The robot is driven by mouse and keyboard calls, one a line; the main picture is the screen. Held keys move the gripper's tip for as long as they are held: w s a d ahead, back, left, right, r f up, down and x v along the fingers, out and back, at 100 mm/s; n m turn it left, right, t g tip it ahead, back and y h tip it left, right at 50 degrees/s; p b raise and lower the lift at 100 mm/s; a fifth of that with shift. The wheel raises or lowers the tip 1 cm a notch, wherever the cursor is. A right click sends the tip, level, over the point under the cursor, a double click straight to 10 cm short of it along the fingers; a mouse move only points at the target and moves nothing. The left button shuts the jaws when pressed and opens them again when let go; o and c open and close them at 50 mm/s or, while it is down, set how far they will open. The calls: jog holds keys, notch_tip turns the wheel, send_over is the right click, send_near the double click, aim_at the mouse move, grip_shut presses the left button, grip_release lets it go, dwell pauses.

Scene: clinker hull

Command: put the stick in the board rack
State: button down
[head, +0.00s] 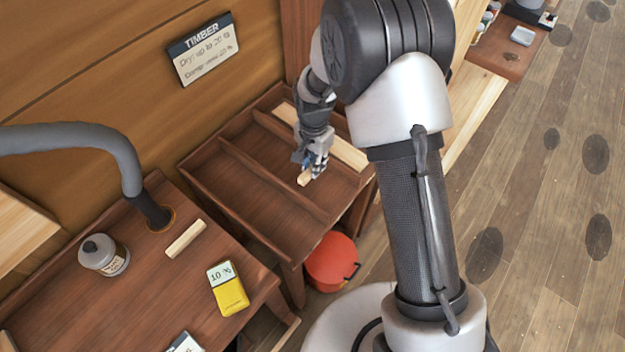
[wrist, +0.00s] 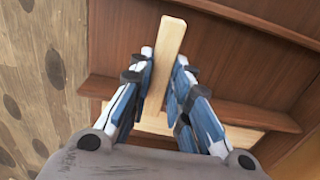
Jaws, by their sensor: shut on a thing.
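My gripper (head: 314,163) is shut on a pale wooden stick (head: 304,179). In the wrist view the stick (wrist: 167,50) runs between the two blue-and-white fingers of my gripper (wrist: 164,62) and sticks out beyond their tips. The board rack (head: 236,187) is a dark brown wooden tray with long dividers, and it also shows in the wrist view (wrist: 235,62). My gripper and the stick are over the rack's right-hand part. I cannot tell whether the stick touches the rack floor.
A pale board (head: 346,152) lies in the rack's far compartment. A similar pale stick (head: 186,239), a bottle (head: 104,256) and a yellow meter (head: 229,289) are on the bench at left. A red bucket (head: 331,264) stands below the rack. A timber sign (head: 203,50) hangs behind.

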aim_at(314, 185)
notch_tip(314, 185, down, 8)
jog(key=shift+w+r+b, duration=0.1)
jog(key=shift+w+b, duration=0.05)
jog(key=shift+b, duration=0.7)
jog(key=shift+r, duration=0.1)
jog(key=c, duration=2)
grip_release()
jog(key=shift+f, duration=0.2)
jog(key=o, duration=0.5)
jog(key=shift+r, duration=0.1)
notch_tip(314, 185, up, 12)
jog(key=p, duration=0.3)
jog(key=shift+r, duration=0.2)
